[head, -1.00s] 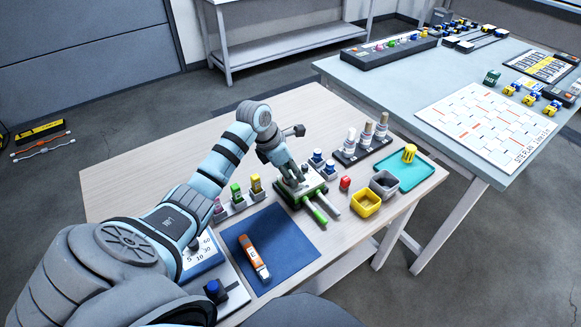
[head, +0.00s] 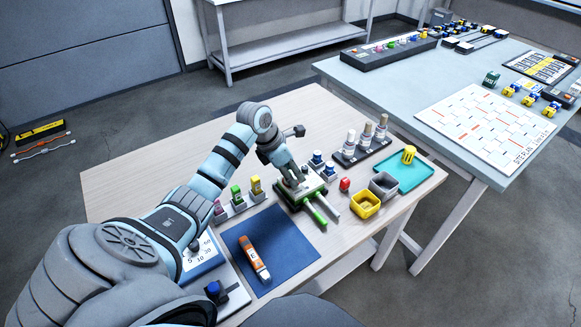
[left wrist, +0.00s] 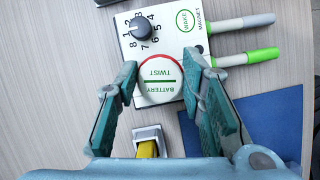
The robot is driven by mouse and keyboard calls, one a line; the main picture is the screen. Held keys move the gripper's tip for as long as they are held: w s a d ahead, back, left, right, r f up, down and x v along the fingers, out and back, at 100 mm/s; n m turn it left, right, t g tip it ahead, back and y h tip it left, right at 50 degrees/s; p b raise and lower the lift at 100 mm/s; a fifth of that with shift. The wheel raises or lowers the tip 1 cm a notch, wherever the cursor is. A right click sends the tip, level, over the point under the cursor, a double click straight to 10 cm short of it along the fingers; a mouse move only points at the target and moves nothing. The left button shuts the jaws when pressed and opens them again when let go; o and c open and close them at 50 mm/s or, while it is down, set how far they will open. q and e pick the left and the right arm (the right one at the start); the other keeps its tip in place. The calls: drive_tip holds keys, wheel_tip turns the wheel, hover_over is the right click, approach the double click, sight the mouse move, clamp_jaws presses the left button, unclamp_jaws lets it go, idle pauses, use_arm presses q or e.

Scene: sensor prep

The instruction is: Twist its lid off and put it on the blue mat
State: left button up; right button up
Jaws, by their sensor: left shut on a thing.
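The sensor box (left wrist: 168,30) is pale, with a numbered dial, a "WAKE" label and two pens at its side. It also shows in the head view (head: 310,186) under my left gripper. Its round lid (left wrist: 160,82) is marked "BATTERY TWIST" with a green bar and a red ring around it. My left gripper (left wrist: 162,90) is shut on the lid, with a finger on each side of it. In the head view my left gripper (head: 292,180) hides the lid. The blue mat (head: 285,235) lies in front of the box. My right gripper is not in view.
An orange-and-white tube (head: 253,258) lies on the mat. Small coloured bottles (head: 237,196) stand left of the box. A yellow bin (head: 365,205), a grey bin (head: 383,184) and a teal tray (head: 418,172) are at the right. The mat's right part is clear.

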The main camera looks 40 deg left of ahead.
use_arm(q)
drive_tip(key=shift+r+p, duration=0.85)
drive_tip(key=shift+r, duration=0.2)
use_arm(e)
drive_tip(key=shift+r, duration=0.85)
use_arm(q)
drive_tip(key=shift+r+p, duration=1.2)
drive_tip(key=shift+r, duration=0.3)
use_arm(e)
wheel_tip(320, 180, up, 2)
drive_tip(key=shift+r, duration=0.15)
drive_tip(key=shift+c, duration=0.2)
